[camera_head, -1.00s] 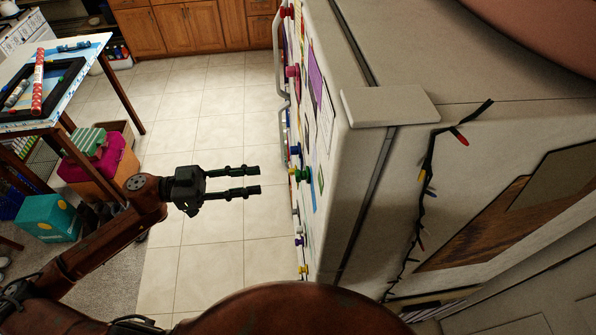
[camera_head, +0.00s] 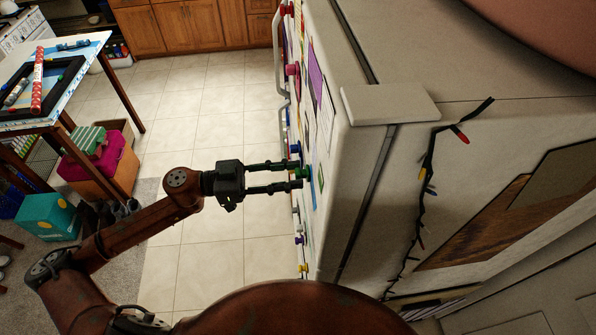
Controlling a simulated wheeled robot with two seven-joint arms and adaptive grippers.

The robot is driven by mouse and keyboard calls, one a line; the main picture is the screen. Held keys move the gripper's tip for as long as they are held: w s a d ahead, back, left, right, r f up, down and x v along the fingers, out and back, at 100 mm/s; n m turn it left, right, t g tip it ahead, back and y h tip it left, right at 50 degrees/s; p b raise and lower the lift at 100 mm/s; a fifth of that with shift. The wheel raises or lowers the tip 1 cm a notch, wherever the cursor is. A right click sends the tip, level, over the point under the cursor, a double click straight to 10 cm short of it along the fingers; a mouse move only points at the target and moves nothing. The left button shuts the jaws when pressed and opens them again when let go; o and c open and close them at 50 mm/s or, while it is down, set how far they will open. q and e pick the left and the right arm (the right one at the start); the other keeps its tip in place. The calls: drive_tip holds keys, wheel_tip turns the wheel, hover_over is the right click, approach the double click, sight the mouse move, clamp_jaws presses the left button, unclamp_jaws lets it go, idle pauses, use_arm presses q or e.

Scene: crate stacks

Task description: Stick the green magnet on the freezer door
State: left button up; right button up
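The green magnet (camera_head: 304,172) is on the front door of the white fridge-freezer (camera_head: 327,215), at the middle of the picture. My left gripper (camera_head: 296,174) points right at the door, with its two fingers apart. Its fingertips are at the green magnet, one on the far side and one on the near side of it. The magnet is partly covered by the tips, and I cannot tell whether they touch it. My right gripper is out of view.
Other coloured magnets and papers cover the door, including a red magnet (camera_head: 292,69) and a yellow one (camera_head: 303,267). A white door handle (camera_head: 278,62) juts out farther back. The tiled floor (camera_head: 205,260) left of the door is clear. A table (camera_head: 75,65) stands at the left.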

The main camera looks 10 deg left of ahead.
use_arm(q)
drive_tip(key=c, duration=0.8)
idle(0.4)
drive_tip(key=shift+v, duration=2.5)
